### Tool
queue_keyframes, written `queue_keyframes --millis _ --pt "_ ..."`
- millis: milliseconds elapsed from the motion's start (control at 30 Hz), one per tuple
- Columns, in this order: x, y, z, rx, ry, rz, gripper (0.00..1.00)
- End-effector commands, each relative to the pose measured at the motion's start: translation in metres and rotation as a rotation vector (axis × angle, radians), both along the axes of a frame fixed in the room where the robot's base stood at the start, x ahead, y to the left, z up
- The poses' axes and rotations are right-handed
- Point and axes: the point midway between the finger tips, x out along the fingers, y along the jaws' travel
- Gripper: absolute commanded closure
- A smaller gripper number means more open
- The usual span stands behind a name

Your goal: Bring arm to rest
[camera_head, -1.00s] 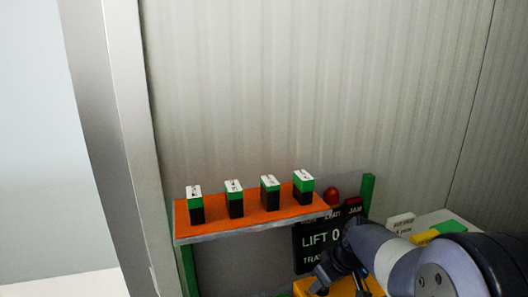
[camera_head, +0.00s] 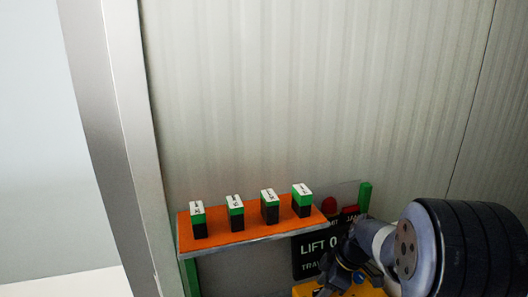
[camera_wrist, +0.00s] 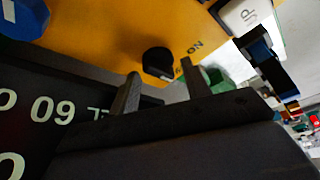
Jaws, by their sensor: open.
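My arm (camera_head: 412,245) enters the head view from the lower right, bent over a yellow unit. My gripper (camera_wrist: 162,84) shows two short dark fingers spread apart in the wrist view, with nothing between them. A black knob (camera_wrist: 158,62) on the yellow panel (camera_wrist: 110,35) lies just beyond the fingertips; I cannot tell whether they touch. In the head view the gripper is dark, low in the picture and partly hidden by the arm.
An orange shelf (camera_head: 255,237) holds several green and black boxes with white tops. A black display (camera_head: 310,258) reading LIFT 0 stands below it, with a red dome (camera_head: 329,205) above. A white UP button (camera_wrist: 245,14) is near the panel. A pale post (camera_head: 115,130) stands left.

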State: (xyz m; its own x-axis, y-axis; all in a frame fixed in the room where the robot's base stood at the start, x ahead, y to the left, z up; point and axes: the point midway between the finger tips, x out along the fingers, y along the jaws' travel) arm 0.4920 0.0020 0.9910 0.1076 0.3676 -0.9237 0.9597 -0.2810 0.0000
Motion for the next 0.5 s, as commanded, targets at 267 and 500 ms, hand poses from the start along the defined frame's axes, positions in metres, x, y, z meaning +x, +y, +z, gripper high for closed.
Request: queue_keyframes --millis 267,500 --pt "-0.002 -0.015 0.035 -0.002 -0.006 0.075 0.55" --pt "-0.005 -0.031 0.073 -0.001 -0.004 0.074 0.55"
